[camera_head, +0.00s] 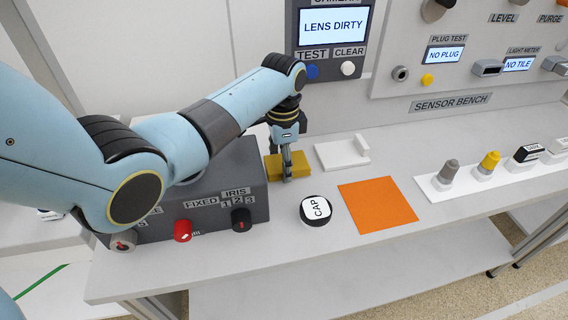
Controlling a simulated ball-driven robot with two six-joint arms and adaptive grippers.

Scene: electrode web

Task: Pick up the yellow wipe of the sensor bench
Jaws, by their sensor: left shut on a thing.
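The yellow wipe (300,166) is a small yellow block at the back of the bench top, just right of the grey camera box. My left gripper (287,176) points down at it and is shut on it. The fingers cover part of the wipe's middle, and yellow shows on both sides of them. I cannot tell whether the wipe touches the bench top. My right gripper is not in this view.
The grey box (222,188) with knobs stands close left. A black cap (315,209), an orange mat (377,204) and a white L-shaped stand (341,153) lie to the right. The panel reads LENS DIRTY (332,27).

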